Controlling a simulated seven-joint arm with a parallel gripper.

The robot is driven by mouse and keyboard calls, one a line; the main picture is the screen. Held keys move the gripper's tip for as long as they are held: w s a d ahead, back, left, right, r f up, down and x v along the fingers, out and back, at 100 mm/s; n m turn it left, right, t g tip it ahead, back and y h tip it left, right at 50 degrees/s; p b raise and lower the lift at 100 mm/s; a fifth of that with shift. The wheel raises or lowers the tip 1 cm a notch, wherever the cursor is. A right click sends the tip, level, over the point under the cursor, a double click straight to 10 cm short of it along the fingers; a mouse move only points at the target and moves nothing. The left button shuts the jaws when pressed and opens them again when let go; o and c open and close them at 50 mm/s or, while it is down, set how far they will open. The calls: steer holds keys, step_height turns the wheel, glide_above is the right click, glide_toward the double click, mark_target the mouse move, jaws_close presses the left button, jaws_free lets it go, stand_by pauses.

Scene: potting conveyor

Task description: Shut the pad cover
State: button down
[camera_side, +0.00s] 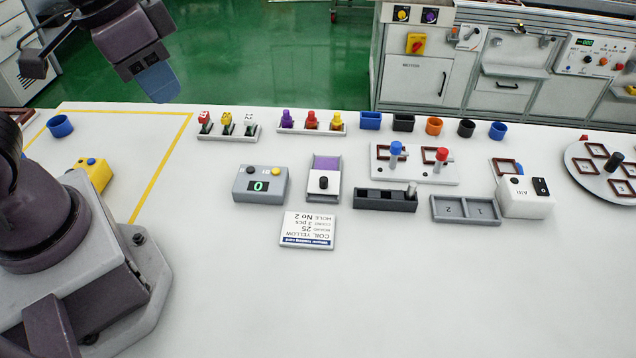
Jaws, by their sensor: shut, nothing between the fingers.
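A narrow pad box (309,192) stands on the white table near the middle of the view. A purple pad (326,163) shows uncovered at its far end. The white pad cover (321,194), with a black knob (323,182) on it, lies over the near part of the box. My gripper (160,88), with blue fingers, is shut and empty. It hangs high at the upper left, well apart from the pad box.
A grey counter box (260,185) reading 0 is just left of the pad box. A label card (307,230) lies in front. A dark slotted block (385,201) is at the right, and several stamps and cups line the back. The front table is clear.

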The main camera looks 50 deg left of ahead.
steer(key=w+d+f+m+g, duration=0.2)
steer(key=d+f, duration=0.3)
steer(key=f, duration=0.5)
steer(key=m+t, duration=0.6)
glide_toward(325, 192)
steer(key=s+d+r, duration=0.2)
steer(key=s+d, duration=0.1)
steer(key=s, duration=0.2)
steer(key=shift+y, duration=0.3)
steer(key=x, duration=0.9)
steer(key=shift+w+a+f, duration=0.1)
steer(key=shift+w+f, duration=0.05)
steer(key=shift+w, duration=0.05)
steer(key=shift+w+a+r, duration=0.2)
steer(key=shift+w+a, duration=0.65)
steer(key=shift+w, duration=0.2)
steer(key=shift+w+a, duration=0.35)
steer(key=shift+w, duration=0.15)
